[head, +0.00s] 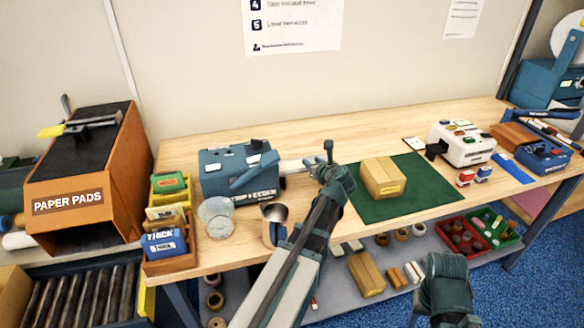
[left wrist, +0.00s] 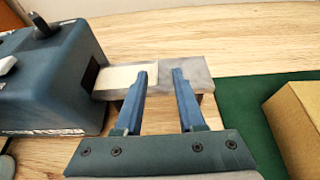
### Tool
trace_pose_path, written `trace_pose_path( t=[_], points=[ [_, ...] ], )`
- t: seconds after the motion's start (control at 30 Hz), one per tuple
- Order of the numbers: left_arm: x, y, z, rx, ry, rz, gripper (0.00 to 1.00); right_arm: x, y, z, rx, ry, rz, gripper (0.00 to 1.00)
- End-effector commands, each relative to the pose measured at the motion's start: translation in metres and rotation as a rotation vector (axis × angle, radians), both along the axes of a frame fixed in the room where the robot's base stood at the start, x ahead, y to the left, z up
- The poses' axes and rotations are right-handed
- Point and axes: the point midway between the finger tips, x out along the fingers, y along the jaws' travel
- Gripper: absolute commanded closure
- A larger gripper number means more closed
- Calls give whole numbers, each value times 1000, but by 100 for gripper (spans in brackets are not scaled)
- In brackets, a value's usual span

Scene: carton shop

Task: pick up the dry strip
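A pale strip (left wrist: 128,76) lies flat on a grey metal plate (left wrist: 190,72) that juts out of the blue strip feeder (left wrist: 45,80). The feeder (head: 238,172) stands at the left of the bench in the head view, where the strip is too small to make out clearly. My left gripper (left wrist: 160,76) is open and empty. Its left finger overlaps the strip's outer end in the left wrist view; its right finger is beyond that end, over the plate. I cannot tell the finger height. My right arm's teal end (head: 446,285) shows at the bottom right; its fingers cannot be made out.
A cardboard carton (head: 383,178) stands on the green mat (head: 425,195), right of my left gripper. A metal cup (head: 275,222) and a clear jar (head: 216,217) stand left of my left arm. A white machine (head: 462,145) is farther right. Bare wood lies behind the feeder plate.

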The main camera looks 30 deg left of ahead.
Motion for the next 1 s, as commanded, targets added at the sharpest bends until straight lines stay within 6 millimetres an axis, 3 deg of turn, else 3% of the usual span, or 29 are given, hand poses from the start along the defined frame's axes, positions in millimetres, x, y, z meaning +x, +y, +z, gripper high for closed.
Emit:
trace_pose_path(
  t=[0.17,0.5,0.73,0.93,1.0],
  points=[
    [3,6,-3,0,0,2,61,0,0,-3,0,0,0,50],
    [28,39,-20,-1,-1,2,61,0,0,-20,0,0,0,50],
    [27,40,-18,-1,-1,0,61,0,0,-18,0,0,0,50],
    [27,40,-18,-1,-1,0,97,0,0,-18,0,0,0,50],
    [27,40,-18,-1,-1,0,100,0,0,-18,0,0,0,50]
  ],
)
